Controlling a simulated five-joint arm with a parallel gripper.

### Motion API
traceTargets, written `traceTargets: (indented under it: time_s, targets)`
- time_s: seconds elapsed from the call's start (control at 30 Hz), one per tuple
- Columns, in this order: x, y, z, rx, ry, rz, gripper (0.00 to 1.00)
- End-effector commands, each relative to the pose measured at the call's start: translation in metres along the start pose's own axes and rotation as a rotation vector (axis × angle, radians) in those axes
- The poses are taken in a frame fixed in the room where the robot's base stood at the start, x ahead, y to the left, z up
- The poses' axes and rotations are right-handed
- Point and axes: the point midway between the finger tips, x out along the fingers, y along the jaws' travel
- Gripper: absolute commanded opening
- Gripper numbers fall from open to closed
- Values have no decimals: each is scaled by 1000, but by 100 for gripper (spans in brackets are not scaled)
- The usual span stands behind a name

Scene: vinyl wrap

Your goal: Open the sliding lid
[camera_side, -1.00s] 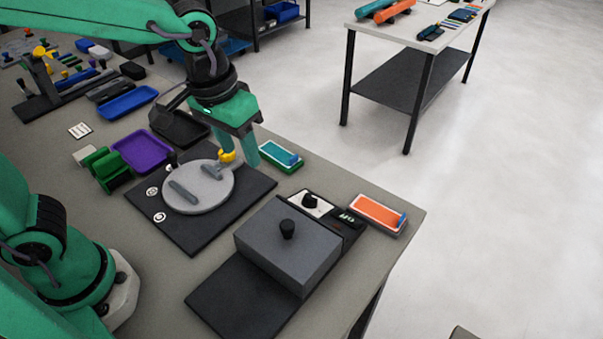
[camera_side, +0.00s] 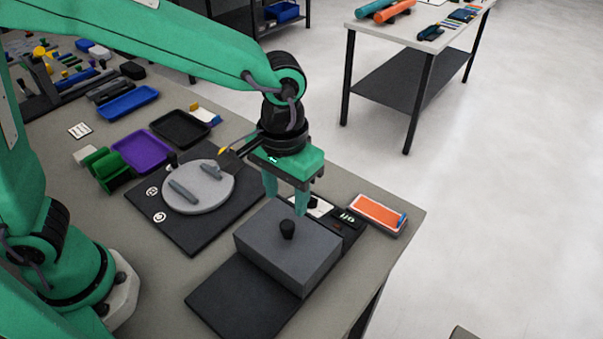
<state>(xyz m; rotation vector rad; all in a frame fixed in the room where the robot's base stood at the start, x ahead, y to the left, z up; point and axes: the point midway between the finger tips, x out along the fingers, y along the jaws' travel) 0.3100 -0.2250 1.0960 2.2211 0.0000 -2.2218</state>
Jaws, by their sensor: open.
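The sliding lid (camera_side: 285,248) is a flat grey top with a black knob (camera_side: 287,229) standing up from it. It covers a grey box near the right front edge of the table, on a dark base plate (camera_side: 238,300). My gripper (camera_side: 285,200) points down just behind the knob, apart from it, with its two green fingers open and nothing seen between them. My gripper partly hides the small dial panel (camera_side: 318,207) behind the box.
An orange-topped case (camera_side: 377,213) lies right of the box at the table edge. A round grey disc (camera_side: 199,188) with handles sits on a dark board to the left. Purple (camera_side: 141,153), black and blue trays stand farther back. The base plate in front of the box is clear.

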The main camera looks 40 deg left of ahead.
Motion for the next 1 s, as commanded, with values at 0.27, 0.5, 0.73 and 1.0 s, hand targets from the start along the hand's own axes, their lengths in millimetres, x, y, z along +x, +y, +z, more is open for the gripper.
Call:
traceTargets:
  time_s: [0.27, 0.5, 0.73, 1.0]
  targets:
    - [31, 0, 0, 0, -3, -2, 47]
    - [58, 0, 0, 0, -2, -1, 47]
    - [69, 0, 0, 0, 0, 0, 47]
    - [70, 0, 0, 0, 0, 0, 45]
